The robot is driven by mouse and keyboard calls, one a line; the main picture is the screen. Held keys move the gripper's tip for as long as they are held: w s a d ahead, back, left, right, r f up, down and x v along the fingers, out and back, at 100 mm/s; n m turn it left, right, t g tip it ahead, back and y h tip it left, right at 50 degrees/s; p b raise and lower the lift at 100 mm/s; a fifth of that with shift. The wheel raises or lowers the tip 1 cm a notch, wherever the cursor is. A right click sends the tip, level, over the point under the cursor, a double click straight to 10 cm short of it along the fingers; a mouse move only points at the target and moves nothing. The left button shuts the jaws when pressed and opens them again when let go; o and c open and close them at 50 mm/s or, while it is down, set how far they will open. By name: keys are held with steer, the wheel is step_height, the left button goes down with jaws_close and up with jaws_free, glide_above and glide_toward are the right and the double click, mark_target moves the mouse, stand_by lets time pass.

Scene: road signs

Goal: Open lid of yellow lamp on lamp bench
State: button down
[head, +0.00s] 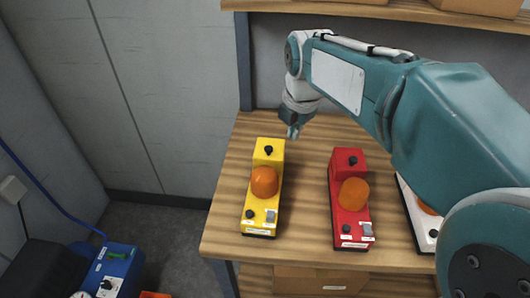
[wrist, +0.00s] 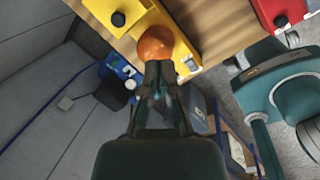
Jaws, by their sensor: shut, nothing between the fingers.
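The yellow lamp (head: 264,188) stands on the left part of the wooden lamp bench (head: 298,190). It has an orange dome, a black knob at its far end, and a black knob and grey latch at its near end. My gripper (head: 293,132) is shut and empty, beyond and right of the yellow lamp's far end in the head view. In the wrist view my gripper (wrist: 158,90) points toward the orange dome of the yellow lamp (wrist: 185,55). I cannot tell whether it touches the lamp.
A red lamp (head: 349,200) stands right of the yellow one. A white lamp (head: 419,215) is partly hidden behind my arm. A shelf with boxes (head: 470,8) hangs above the bench. A blue machine (head: 112,272) stands on the floor at the left.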

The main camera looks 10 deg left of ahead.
mark_target(264, 159)
steer(key=w+a+f+n, duration=0.3)
steer(key=a+n, duration=0.3)
steer(key=n, duration=0.1)
steer(key=shift+g, duration=0.3)
steer(key=f, duration=0.3)
steer(key=w+f, duration=0.1)
steer(key=f, duration=0.5)
steer(key=shift+w+a+f, duration=0.25)
steer(key=shift+a, duration=0.1)
steer(key=shift+a, duration=0.1)
